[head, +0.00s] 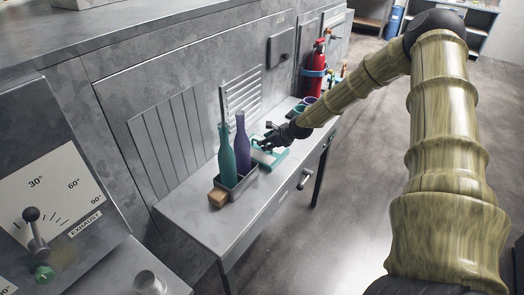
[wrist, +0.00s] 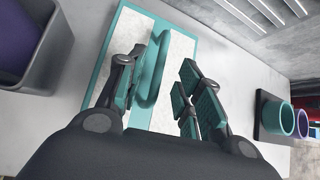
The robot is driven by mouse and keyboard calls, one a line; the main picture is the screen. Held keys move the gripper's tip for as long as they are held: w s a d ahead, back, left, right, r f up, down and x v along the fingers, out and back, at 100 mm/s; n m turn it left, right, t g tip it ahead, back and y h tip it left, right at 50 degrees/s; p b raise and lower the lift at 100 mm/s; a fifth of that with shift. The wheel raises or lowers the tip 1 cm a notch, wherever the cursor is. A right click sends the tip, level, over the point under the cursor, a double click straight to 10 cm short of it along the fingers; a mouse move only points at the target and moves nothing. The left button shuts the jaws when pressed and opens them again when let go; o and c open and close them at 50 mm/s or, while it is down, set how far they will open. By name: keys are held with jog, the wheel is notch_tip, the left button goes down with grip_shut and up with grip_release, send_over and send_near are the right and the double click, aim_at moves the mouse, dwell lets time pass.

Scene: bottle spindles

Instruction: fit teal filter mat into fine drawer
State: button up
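The teal filter mat (wrist: 185,35) lies flat on the bench in the wrist view, a pale panel with a teal border and a raised teal loop handle (wrist: 150,75). In the head view the mat (head: 273,162) shows partly under my gripper (head: 271,141). In the wrist view my gripper (wrist: 160,72) is open, its fingers on either side of the loop handle. The handle is nearer the left finger; I cannot tell whether they touch. A drawer front with a handle (head: 306,178) is in the bench's front face and looks shut. I cannot read any label marking it fine.
A grey tray (head: 238,184) with a teal bottle (head: 226,152) and a purple bottle (head: 242,140) stands left of the mat. A wooden block (head: 217,198) sits beside it. Cups (wrist: 280,118) in a dark holder are to the right. The bench's near end (head: 190,215) is bare.

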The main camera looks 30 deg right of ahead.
jog(key=shift+x, duration=1.05)
grip_shut()
